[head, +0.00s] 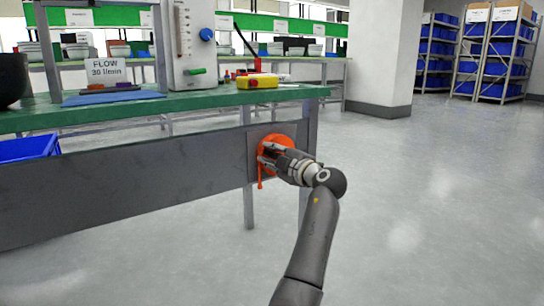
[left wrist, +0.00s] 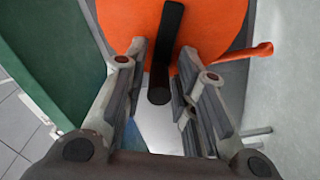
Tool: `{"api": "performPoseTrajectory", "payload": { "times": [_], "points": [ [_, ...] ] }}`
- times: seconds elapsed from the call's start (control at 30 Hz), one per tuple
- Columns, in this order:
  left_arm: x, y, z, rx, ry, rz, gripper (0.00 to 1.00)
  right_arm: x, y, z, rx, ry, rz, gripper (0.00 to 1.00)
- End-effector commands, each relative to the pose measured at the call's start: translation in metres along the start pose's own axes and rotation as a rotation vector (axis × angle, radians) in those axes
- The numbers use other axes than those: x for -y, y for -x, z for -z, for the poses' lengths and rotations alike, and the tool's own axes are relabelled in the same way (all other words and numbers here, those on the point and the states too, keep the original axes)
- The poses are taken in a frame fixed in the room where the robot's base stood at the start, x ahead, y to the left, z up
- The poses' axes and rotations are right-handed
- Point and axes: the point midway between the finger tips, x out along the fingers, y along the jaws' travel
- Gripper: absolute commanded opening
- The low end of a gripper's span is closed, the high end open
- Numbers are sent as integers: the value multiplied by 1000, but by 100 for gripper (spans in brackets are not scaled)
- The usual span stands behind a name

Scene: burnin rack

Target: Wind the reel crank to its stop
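The orange reel (head: 277,139) is mounted on the grey panel under the green bench, near its right end. In the left wrist view the reel (left wrist: 205,25) fills the top, with a black crank arm (left wrist: 172,25) across it and a black handle (left wrist: 159,88) sticking out toward the camera. My left gripper (head: 268,154) is at the reel's face. In the left wrist view its fingers (left wrist: 158,85) are apart on either side of the handle, with gaps visible. In the head view the gripper hides the crank. My right gripper is not in view.
An orange tail (left wrist: 255,51) sticks out from the reel. The green bench top (head: 200,101) carries a flow meter (head: 188,45), a FLOW sign (head: 105,70) and a yellow box with a red button (head: 257,82). A blue bin (head: 28,148) is at left. Open floor lies at right.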

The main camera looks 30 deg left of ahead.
Motion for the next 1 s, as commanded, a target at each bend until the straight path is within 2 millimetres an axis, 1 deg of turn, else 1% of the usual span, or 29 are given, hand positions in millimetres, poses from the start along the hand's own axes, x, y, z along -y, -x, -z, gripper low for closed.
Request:
{"api": "performPoseTrajectory", "payload": {
  "times": [0.03,0.13,0.17,0.37,0.57,0.63,0.7,1.0],
  "points": [
    [0,0,0,0,0,0,15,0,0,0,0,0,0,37],
    [0,0,0,0,0,0,2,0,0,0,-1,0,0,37],
    [0,0,0,0,0,0,0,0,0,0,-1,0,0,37],
    [0,0,0,0,-5,1,0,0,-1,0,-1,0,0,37],
    [-4,0,1,-1,-52,1,0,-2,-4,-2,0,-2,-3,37],
    [-6,0,1,-2,-85,1,0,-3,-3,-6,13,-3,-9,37],
    [-9,0,2,-2,-128,1,0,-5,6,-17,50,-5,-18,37],
    [-22,0,-2,-1,-388,3,0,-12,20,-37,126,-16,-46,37]
  ]
}}
